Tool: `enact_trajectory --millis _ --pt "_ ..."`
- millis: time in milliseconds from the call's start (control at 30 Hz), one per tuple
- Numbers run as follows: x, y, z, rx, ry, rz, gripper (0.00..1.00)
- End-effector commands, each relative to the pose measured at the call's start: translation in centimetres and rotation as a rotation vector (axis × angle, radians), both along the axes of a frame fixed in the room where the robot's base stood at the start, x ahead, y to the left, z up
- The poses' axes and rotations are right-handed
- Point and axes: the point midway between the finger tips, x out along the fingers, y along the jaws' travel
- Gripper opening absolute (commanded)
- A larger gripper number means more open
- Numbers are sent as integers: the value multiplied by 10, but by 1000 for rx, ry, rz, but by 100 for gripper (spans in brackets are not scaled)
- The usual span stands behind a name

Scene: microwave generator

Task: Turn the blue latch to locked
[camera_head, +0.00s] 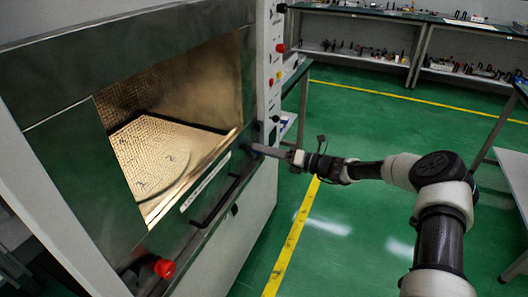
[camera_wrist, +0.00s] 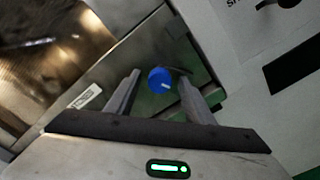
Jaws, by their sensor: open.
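The blue latch (camera_wrist: 160,80) shows in the wrist view as a round blue knob with a small pale mark, on the dark green front of the microwave generator (camera_head: 265,200). My gripper (camera_wrist: 162,90) is open, with one finger on each side of the knob in that view. I cannot tell whether the fingers touch it. In the head view my gripper (camera_head: 256,148) reaches from the right to the right end of the machine's front panel. The blue knob is hidden or too small to make out there.
A red knob (camera_head: 164,268) is at the front panel's lower left. A dark handle bar (camera_head: 222,203) runs along the front below my gripper. The control column (camera_head: 273,60) with several buttons rises behind it. The green floor (camera_head: 350,130) to the right is largely clear.

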Motion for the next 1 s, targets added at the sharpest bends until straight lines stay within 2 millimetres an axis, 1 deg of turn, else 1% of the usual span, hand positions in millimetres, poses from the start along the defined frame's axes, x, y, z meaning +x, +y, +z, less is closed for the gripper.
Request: enact_trajectory --millis 300,467,500,533,567,800,1000 --pt "1 3 0 0 1 0 48" --pt "1 3 0 0 0 0 21" --pt "1 3 0 0 0 0 14" --pt "1 3 0 0 0 0 9" --pt "1 3 0 0 0 0 7" --pt "1 3 0 -7 -19 0 7" --pt "1 2 0 -37 -101 0 7"
